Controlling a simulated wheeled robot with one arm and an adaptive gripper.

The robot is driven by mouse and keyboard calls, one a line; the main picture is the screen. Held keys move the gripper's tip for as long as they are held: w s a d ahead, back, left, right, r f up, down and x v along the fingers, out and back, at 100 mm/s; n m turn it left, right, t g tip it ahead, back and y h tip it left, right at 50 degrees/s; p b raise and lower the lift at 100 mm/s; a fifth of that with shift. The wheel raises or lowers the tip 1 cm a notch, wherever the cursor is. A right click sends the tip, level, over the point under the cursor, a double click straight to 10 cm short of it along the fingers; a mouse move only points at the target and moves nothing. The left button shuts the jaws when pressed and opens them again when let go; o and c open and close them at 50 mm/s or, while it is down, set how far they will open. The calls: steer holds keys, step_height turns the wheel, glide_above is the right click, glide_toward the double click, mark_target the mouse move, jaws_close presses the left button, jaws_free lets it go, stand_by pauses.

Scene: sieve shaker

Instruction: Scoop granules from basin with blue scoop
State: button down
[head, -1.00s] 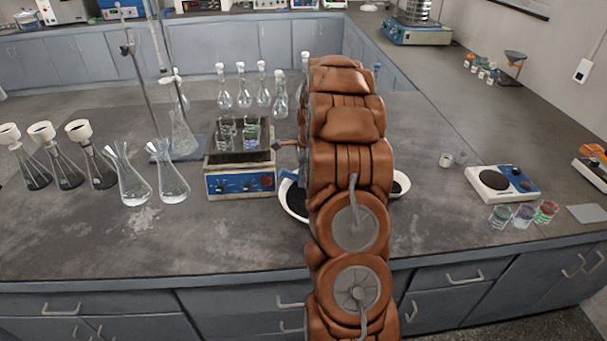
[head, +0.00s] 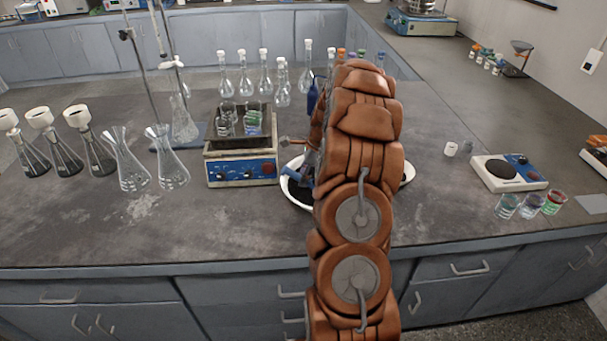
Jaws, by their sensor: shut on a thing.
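A white basin (head: 290,192) with dark granules (head: 301,193) stands on the bench. My arm covers its middle, and its right rim (head: 408,174) shows on the other side. My gripper (head: 309,164) is mostly hidden behind my arm; only a grey edge shows above the left part of the basin. It is shut on the blue scoop (head: 293,169), of which a small blue part shows over the basin's left rim. I cannot tell whether the scoop touches the granules.
A hotplate (head: 243,171) with beakers stands close left of the basin. Several flasks (head: 168,170) stand farther left, and stoppered flasks (head: 265,75) behind. A dark blue object (head: 313,95) shows beside my arm. A balance (head: 508,172) and beakers (head: 530,204) are right. The front bench is clear.

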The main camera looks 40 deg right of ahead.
steer(key=shift+s+d+b, duration=0.25)
steer(key=shift+s+d, duration=0.6)
steer(key=shift+d, duration=0.25)
steer(key=shift+s+d+b, duration=0.2)
steer(key=shift+s+d, duration=0.6)
steer(key=shift+d, duration=0.25)
steer(key=shift+g+h+p, duration=0.3)
steer(key=shift+h+p, duration=0.1)
steer(key=shift+p, duration=0.1)
steer(key=shift+d+f+g+h, duration=0.1)
steer(key=shift+f+g+h, duration=0.55)
steer(key=shift+h, duration=0.25)
steer(key=shift+r+g+h, duration=0.2)
steer(key=shift+g+h, duration=0.05)
steer(key=shift+h, duration=0.05)
steer(key=shift+w+r+g+h, duration=0.1)
steer(key=shift+r+g+h, duration=0.1)
steer(key=shift+g+h, duration=0.1)
steer(key=shift+w+a+r+t+y+b, duration=0.15)
steer(key=shift+a+r+t+y+b, duration=0.15)
steer(key=shift+r, duration=0.2)
steer(key=shift+w+a+r+t+y+b, duration=0.1)
steer(key=shift+w+a+r+t+y, duration=0.15)
steer(key=shift+r+y, duration=0.2)
steer(key=shift+r, duration=0.15)
steer(key=shift+a+r+g+h, duration=0.15)
steer(key=shift+g+h, duration=0.1)
steer(key=shift+h, duration=0.2)
